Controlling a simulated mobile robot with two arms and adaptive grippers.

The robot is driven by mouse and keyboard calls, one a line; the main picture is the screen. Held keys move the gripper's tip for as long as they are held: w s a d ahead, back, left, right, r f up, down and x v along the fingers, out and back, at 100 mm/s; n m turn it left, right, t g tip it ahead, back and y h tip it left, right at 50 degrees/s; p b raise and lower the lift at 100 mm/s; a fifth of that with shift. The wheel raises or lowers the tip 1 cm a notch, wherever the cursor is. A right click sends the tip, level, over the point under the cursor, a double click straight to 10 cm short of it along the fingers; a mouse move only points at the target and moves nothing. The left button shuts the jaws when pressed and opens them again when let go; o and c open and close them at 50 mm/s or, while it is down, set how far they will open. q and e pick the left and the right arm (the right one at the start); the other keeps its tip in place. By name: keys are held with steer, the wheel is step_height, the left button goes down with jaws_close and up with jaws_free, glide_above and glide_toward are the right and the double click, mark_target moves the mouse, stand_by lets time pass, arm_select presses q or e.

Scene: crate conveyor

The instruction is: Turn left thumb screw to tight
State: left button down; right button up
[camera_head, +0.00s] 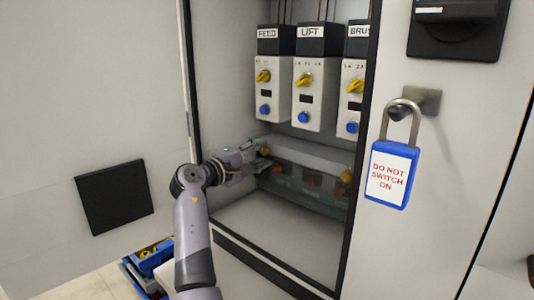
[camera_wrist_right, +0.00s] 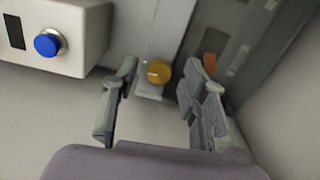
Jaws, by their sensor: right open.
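The left thumb screw (camera_head: 265,151) is a small round yellow-orange knob at the left end of a clear cover (camera_head: 310,190) low in the cabinet. In the right wrist view the knob (camera_wrist_right: 158,72) shows between the two finger pads. My right gripper (camera_head: 262,162) is open and empty, close in front of the knob; its fingers (camera_wrist_right: 160,75) stand apart on either side in the picture. I cannot tell whether they touch it. A second yellow-orange thumb screw (camera_head: 346,177) is at the cover's right end. My left gripper is not in view.
FEED (camera_head: 272,95), LIFT (camera_head: 314,95) and BRUSH-type units with yellow switches and blue buttons hang above. The cabinet's edge frame (camera_head: 361,150) stands at right. A blue padlock (camera_head: 388,175) hangs on the outer panel. The cabinet floor (camera_head: 285,225) is bare.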

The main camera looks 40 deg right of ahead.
stand_by(0.3)
jaws_close()
stand_by(0.4)
